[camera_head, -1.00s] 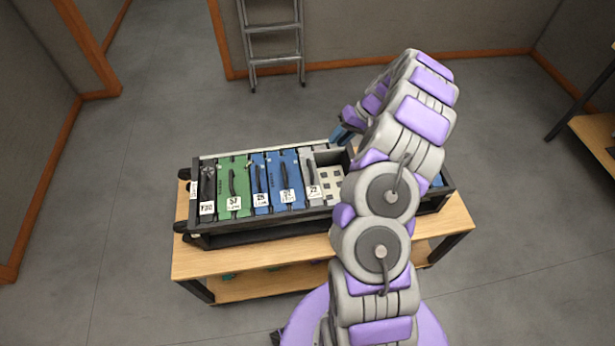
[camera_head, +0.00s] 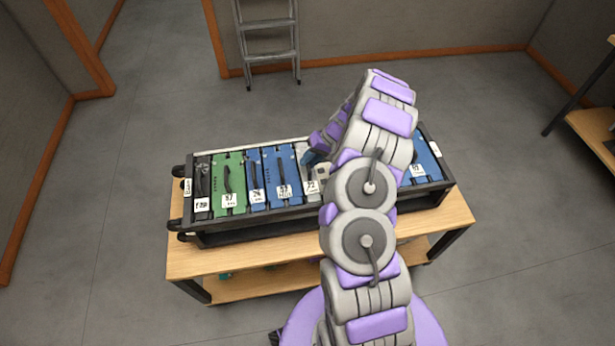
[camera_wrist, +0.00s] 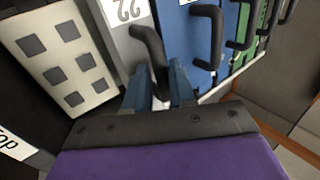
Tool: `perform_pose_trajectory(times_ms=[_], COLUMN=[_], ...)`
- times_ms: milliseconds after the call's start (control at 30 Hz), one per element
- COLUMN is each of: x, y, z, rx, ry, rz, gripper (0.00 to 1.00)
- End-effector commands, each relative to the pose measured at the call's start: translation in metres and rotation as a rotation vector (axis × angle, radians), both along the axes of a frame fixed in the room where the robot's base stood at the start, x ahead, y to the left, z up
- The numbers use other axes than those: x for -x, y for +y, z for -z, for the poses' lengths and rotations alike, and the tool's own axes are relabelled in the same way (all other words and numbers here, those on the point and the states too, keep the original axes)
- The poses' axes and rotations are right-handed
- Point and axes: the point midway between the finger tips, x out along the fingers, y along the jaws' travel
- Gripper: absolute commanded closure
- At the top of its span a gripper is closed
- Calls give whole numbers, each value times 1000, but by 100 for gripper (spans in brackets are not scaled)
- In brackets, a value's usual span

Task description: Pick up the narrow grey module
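The narrow grey module (camera_head: 311,187) sits upright in the rack, right of the blue modules, with a white label and a black handle. In the wrist view the grey module (camera_wrist: 122,45) fills the upper middle, and its handle (camera_wrist: 147,42) reaches down toward my fingers. My gripper (camera_wrist: 158,88) has its two blue fingers apart, with the handle's lower end between them. Whether either finger touches the handle is unclear. In the head view my gripper (camera_head: 312,157) is over the module's far end, and my arm hides part of the rack.
The black rack (camera_head: 280,219) stands on a wooden bench (camera_head: 200,262). A green module (camera_head: 229,184) and blue modules (camera_head: 282,174) stand left of the grey one. The wrist view shows a pale panel with square holes (camera_wrist: 65,62) beside it. A ladder (camera_head: 268,45) leans behind.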

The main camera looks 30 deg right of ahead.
Motion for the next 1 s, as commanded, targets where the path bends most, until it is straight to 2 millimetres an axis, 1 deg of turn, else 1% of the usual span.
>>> perform_pose_trajectory(times_ms=[33, 100, 333, 500, 600, 1000], x=[-1, -2, -3, -2, -2, -2], y=[4, 7, 7, 7, 7, 6], z=[8, 13, 12, 13, 13, 13], rx=[0, 1, 1, 0, 0, 1], ry=[2, 1, -2, -1, -1, -1], rz=[-1, 1, 3, 2, 2, 2], gripper=[76, 76, 76, 92, 100, 100])
